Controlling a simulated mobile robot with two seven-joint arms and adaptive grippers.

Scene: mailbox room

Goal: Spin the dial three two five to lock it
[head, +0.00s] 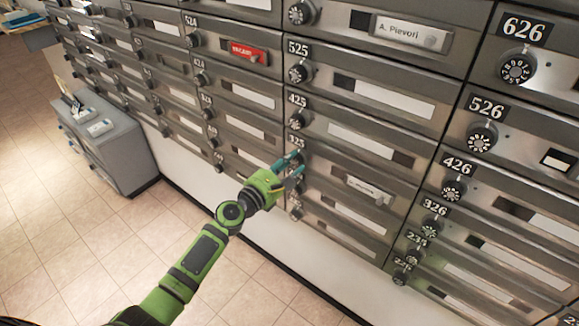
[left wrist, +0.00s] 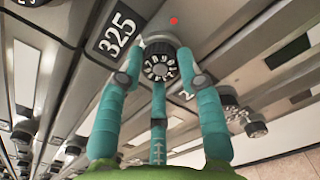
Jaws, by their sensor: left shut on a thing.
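The box numbered 325 has a number plate (left wrist: 115,35) beside its round black dial (left wrist: 160,64), whose white markings face the left wrist camera. A small red light (left wrist: 174,20) shows above the dial in that view. My left gripper (head: 294,165) is at this dial in the head view, its teal fingers reaching in from the lower left. In the left wrist view the fingers of the left gripper (left wrist: 161,80) are around the dial, one on each side and one below. The fingers hide most of the dial in the head view. My right gripper is not in view.
Other dials sit close by in the column, such as the 425 dial (head: 297,119) above. A red label (head: 249,52) marks a box up left. A grey cabinet (head: 112,150) stands at the left. Tiled floor (head: 90,250) is clear below.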

